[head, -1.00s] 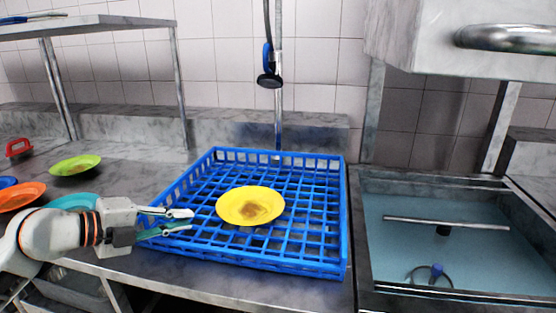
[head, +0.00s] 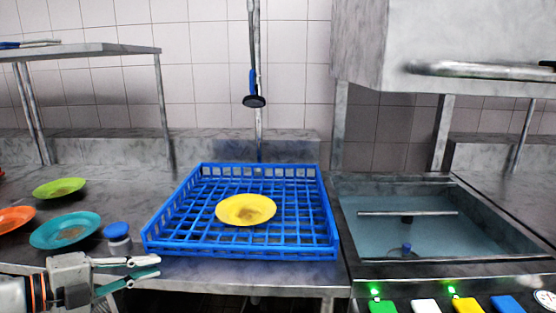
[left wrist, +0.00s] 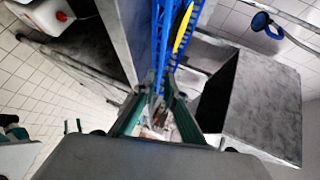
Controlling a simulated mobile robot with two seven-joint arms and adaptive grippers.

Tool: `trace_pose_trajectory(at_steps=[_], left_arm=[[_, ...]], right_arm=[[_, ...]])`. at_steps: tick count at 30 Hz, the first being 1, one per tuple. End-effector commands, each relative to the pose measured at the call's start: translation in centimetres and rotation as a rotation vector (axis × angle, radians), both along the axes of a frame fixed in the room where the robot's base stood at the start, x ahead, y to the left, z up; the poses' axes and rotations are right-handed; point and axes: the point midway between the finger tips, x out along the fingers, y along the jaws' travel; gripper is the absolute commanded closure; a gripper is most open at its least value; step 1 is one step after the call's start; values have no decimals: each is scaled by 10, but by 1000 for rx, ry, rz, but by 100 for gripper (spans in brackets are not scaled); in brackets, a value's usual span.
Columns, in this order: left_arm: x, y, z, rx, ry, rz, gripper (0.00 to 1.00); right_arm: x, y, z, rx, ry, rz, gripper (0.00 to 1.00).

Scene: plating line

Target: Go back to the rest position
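My left gripper (head: 158,267) is at the lower left of the head view, in front of the counter's front edge. Its two fingers are apart with nothing between them. In the left wrist view the fingers (left wrist: 160,108) also show, with a bit of the blue rack (left wrist: 162,35) beyond the tips. A yellow plate (head: 246,210) with a brown stain lies in the blue dish rack (head: 335,247) on the counter. The gripper is apart from both.
A water-filled sink (head: 410,262) is to the right, with coloured buttons (head: 383,306) in front. A spray head (head: 254,101) hangs behind.

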Motion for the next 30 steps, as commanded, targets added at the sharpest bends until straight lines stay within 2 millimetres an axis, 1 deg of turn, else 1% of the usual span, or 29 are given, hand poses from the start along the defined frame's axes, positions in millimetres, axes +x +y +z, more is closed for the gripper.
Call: trace_pose_trajectory(at_steps=[1,3,7,9,11,14,17,20,21,23,24,26,27,30], left_arm=[[-6,-12,-4,-62,3,-22,89],[-14,-25,-8,-149,0,-46,89],[-27,-45,-17,-341,0,-50,89],[-32,-50,-22,-460,3,-19,89],[-36,-50,-31,-559,15,29,89],[-40,-44,-53,-710,48,145,89],[-46,-34,-90,-831,111,297,89],[-60,-25,-139,-915,209,471,89],[-69,-23,-162,-942,258,541,89],[-86,-23,-199,-967,343,648,89],[-100,-25,-223,-977,402,714,89],[-121,-31,-256,-983,492,798,89],[-136,-36,-276,-982,550,846,89],[-171,-50,-315,-976,680,935,89]], right_arm=[[3,0,5,1,-7,-1,60],[7,-2,8,0,-14,-1,60],[15,-5,16,-3,-30,-2,60],[15,-5,19,0,-32,-2,60],[14,-3,21,3,-30,-1,60],[10,0,21,9,-23,2,60],[5,3,20,16,-13,2,60],[-2,5,18,22,2,1,60],[-4,6,17,25,6,-1,60],[-4,7,19,28,7,-2,60],[-4,8,21,31,5,-3,60],[-3,8,24,34,1,-4,60],[-2,8,25,35,-2,-5,60],[0,8,28,37,-4,-5,60]])
